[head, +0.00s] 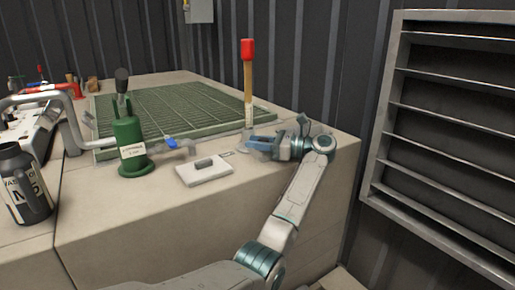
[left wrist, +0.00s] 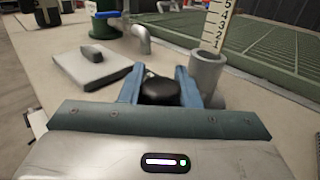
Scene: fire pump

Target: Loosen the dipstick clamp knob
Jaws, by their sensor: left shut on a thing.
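The dipstick (head: 247,88) stands upright at the right side of the concrete block, with a red handle on top. In the left wrist view its marked scale (left wrist: 217,25) goes down into a grey tube (left wrist: 207,72). My left gripper (head: 252,146) reaches in from the right, low beside the dipstick. In the left wrist view the black round clamp knob (left wrist: 160,90) sits between the two blue fingers of the gripper (left wrist: 160,76), which is shut on it. The knob is hidden in the head view. My right gripper is out of view.
A grey slab with a small block on top (head: 204,174) lies just left of the gripper. A green hand pump (head: 129,140) and a pipe with a blue-handled valve (head: 171,143) stand farther left. A green grating (head: 175,112) lies behind. A louvred panel (head: 445,130) is at right.

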